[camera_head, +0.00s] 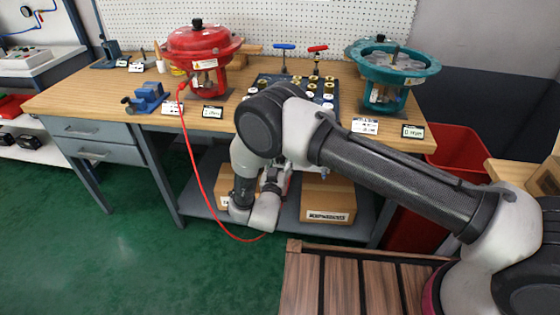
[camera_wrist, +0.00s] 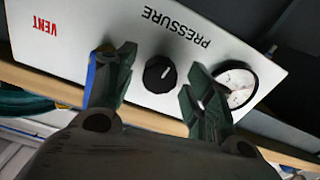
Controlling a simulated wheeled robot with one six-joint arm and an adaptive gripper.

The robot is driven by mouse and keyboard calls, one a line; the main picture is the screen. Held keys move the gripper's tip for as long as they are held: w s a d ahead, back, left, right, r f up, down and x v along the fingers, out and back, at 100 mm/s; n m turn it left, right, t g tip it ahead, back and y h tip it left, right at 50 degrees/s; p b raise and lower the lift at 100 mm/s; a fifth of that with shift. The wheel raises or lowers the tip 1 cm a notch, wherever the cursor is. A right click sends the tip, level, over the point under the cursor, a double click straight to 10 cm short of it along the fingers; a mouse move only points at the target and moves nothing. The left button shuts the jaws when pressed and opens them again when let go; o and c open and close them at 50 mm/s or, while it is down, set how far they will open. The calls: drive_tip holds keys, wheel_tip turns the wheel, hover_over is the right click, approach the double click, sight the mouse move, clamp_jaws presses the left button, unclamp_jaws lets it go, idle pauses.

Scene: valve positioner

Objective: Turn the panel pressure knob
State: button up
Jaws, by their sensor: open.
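The black pressure knob (camera_wrist: 160,74) sits on a white panel (camera_wrist: 72,62) in the wrist view, below the upside-down word PRESSURE. Its white mark points to the upper right. My gripper (camera_wrist: 157,70) is open, with one finger to the left of the knob and one to the right. Gaps show between the knob and both fingers; I cannot tell how far the tips are from the panel face. In the head view, my arm bends down in front of the workbench, and I cannot make out the knob there.
A round gauge (camera_wrist: 236,84) is right of the knob, partly behind the right finger. The workbench (camera_head: 90,100) holds a red actuator (camera_head: 200,45), a teal actuator (camera_head: 392,65) and a blue vise (camera_head: 147,98). A red hose (camera_head: 190,150) hangs down in front. A cardboard box (camera_head: 328,200) is on the lower shelf.

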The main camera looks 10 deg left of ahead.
drive_tip(key=shift+w, duration=0.45)
drive_tip(key=c, duration=1)
drive_tip(key=shift+m, duration=0.3)
